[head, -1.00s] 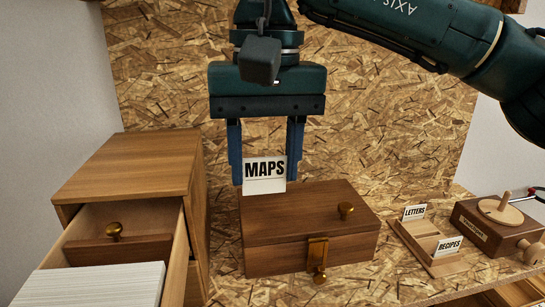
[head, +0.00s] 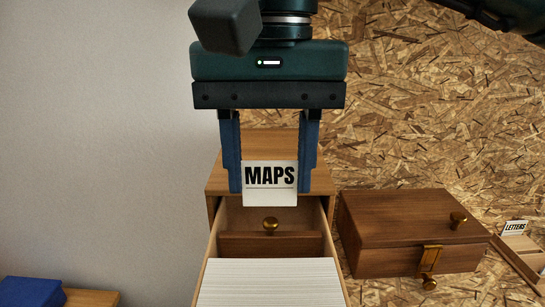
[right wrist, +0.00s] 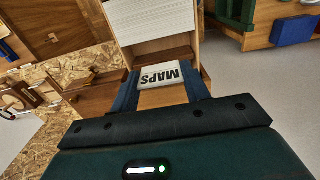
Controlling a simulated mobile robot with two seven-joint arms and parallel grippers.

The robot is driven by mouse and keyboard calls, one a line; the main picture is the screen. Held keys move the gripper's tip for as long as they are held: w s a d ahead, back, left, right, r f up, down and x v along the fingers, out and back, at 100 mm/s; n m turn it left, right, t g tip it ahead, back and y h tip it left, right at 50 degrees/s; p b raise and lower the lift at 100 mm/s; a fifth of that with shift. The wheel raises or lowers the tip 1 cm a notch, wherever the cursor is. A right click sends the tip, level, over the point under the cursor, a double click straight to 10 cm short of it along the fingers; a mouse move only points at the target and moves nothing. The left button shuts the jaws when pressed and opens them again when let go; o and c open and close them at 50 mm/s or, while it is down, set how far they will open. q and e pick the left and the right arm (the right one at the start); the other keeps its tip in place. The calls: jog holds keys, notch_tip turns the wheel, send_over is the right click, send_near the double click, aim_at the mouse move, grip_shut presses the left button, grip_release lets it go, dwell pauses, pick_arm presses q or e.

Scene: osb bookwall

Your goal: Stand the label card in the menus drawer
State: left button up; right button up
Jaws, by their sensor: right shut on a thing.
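The label card (head: 270,198) is white with the word MAPS in black. My right gripper (head: 270,180) is shut on it by its two side edges, and the card hangs upright. In the head view it shows in front of the wooden cabinet (head: 270,145) and over the back of the open drawer (head: 206,277). The drawer holds a dark wooden block (head: 300,243) with a brass knob, and a stack of white cards (head: 268,280) in front of it. In the right wrist view the card (right wrist: 160,76) sits between the fingers. My left gripper is not in view.
A brown wooden box (head: 395,220) with a brass clasp stands right of the drawer. A small rack with a LETTERS card (head: 515,227) is at the far right. A blue object (head: 30,292) lies at lower left. A chipboard wall (head: 440,110) is behind.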

aim_at(271, 201)
jog(key=shift+d+f+b, duration=0.1)
jog(key=shift+f+b, duration=0.7)
notch_tip(271, 201, down, 3)
jog(key=b, duration=0.2)
jog(key=shift+r+b, duration=0.2)
jog(key=shift+b, duration=0.2)
jog(key=shift+f, duration=0.3)
jog(key=shift+f+b, duration=0.9)
jog(key=shift+f, duration=0.7)
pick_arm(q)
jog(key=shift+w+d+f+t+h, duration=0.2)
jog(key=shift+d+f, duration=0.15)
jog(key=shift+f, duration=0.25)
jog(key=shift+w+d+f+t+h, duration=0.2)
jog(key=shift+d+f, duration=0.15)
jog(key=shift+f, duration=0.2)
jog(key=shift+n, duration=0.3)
pick_arm(e)
jog(key=o, duration=0.6)
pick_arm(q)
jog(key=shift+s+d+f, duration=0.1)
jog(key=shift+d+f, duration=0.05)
pick_arm(e)
jog(key=o, duration=0.4)
